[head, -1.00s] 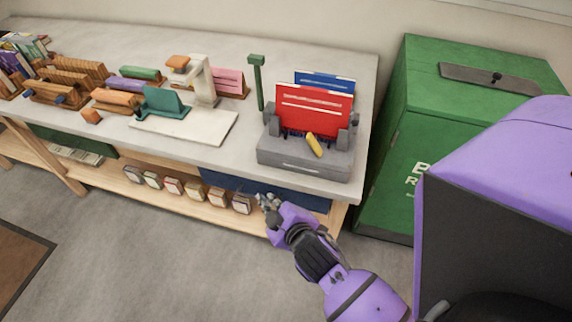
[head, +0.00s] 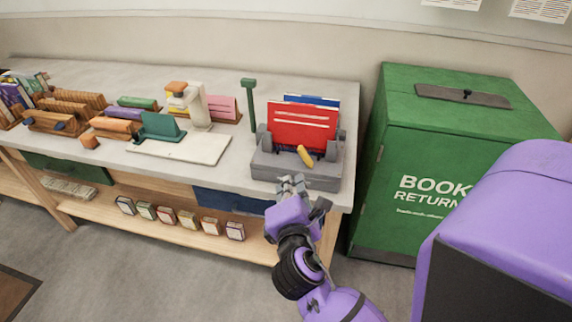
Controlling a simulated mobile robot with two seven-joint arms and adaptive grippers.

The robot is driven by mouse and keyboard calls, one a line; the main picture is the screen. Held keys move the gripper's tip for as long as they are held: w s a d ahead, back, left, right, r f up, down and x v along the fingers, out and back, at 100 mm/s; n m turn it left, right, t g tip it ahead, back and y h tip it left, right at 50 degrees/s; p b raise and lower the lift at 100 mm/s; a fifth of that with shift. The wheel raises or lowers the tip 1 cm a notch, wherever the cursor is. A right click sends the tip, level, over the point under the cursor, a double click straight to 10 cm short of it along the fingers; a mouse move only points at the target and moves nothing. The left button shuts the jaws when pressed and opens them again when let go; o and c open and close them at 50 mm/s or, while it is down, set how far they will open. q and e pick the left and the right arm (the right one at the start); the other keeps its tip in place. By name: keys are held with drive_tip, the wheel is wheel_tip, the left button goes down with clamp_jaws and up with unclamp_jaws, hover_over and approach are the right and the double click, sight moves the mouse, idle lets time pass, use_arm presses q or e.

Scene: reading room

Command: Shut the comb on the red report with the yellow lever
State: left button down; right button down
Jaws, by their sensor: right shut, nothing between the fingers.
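The red report (head: 303,125) stands upright in the grey binding machine (head: 297,172) at the right end of the table, with a blue report (head: 312,100) behind it. The yellow lever (head: 305,156) is on the machine's front, just below the red report, tilted with its top to the left. The comb at the report's lower edge is too small to make out. My right gripper (head: 294,182) is shut and empty at the machine's front edge, below and slightly left of the lever, and does not appear to touch the lever. My left gripper is out of view.
A green book return bin (head: 448,150) stands right of the table (head: 235,80). A green upright post (head: 249,105) rises left of the machine. A white board (head: 185,147), a teal holder (head: 159,128) and wooden racks (head: 75,100) are further left. Small boxes line the lower shelf.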

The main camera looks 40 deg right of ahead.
sight(305, 157)
drive_tip(key=shift+s+a, duration=0.1)
drive_tip(key=x, duration=1)
drive_tip(key=shift+p, duration=0.3)
